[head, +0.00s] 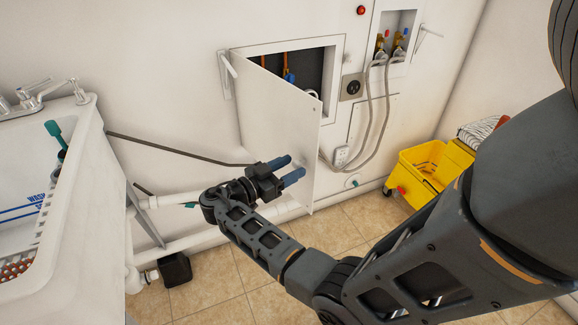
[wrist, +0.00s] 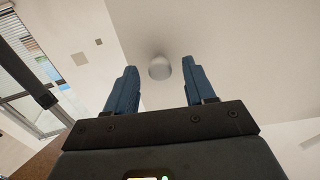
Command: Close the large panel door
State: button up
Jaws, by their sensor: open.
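The large panel door (head: 272,115) is a flat white panel standing open in the head view. Its left edge is at the wall and its free right edge is swung out. Behind it the dark wall recess (head: 315,72) is partly exposed, with orange pipe and a blue valve inside. My gripper (head: 290,171) is open and empty, in front of the door's lower part and overlapping it in the picture. I cannot tell whether it touches the door. In the wrist view the two blue fingers (wrist: 158,85) stand apart, with no door clearly identifiable.
A white sink (head: 85,150) stands at left, with a dark rod (head: 180,150) reaching from it toward my gripper. Grey hoses (head: 385,105) hang right of the door. A yellow mop bucket (head: 430,168) stands at right. Tiled floor (head: 215,285) shows below.

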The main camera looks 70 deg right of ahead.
grip_shut()
dwell(0.6)
